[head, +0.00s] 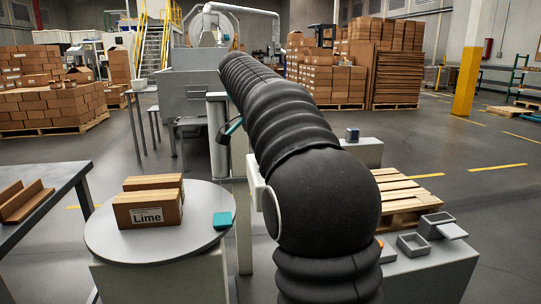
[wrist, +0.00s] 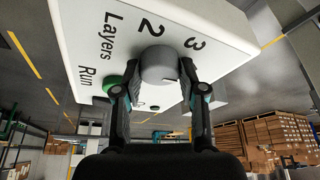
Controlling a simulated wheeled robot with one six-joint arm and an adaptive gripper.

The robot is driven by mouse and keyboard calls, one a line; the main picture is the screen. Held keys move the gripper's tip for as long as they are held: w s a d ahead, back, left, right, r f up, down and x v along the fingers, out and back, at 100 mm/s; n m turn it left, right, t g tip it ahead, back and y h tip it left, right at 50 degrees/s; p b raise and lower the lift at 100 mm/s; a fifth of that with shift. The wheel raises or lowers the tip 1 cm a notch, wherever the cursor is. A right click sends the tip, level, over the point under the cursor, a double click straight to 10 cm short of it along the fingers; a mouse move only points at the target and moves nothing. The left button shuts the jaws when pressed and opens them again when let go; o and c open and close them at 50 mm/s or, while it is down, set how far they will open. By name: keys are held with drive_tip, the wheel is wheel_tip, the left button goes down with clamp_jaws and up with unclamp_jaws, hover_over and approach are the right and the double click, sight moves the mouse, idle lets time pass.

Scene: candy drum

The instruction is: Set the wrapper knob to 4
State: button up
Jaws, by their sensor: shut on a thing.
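The wrapper knob (wrist: 158,65) is a round grey knob on a white panel (wrist: 215,25) in the wrist view. My gripper (wrist: 160,78) is shut on it, one finger on each side. The panel carries the numbers 2 and 3 and the words "Layers" and "Run", all tilted in this view. A green button (wrist: 108,85) sits beside the left finger, near "Run". I see no 4; the fingers cover part of the panel. The knob's pointer is not clear to me, so its setting cannot be read. My arm hides much of the panel area in the head view.
A dark table (head: 50,178) stands farther left. Small grey trays (head: 412,244) lie on a light counter at right, near a wooden pallet (head: 405,190).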

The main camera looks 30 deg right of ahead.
idle(0.3)
drive_tip(key=o, duration=1.1)
drive_tip(key=shift+o, duration=0.2)
drive_tip(key=v, duration=1.2)
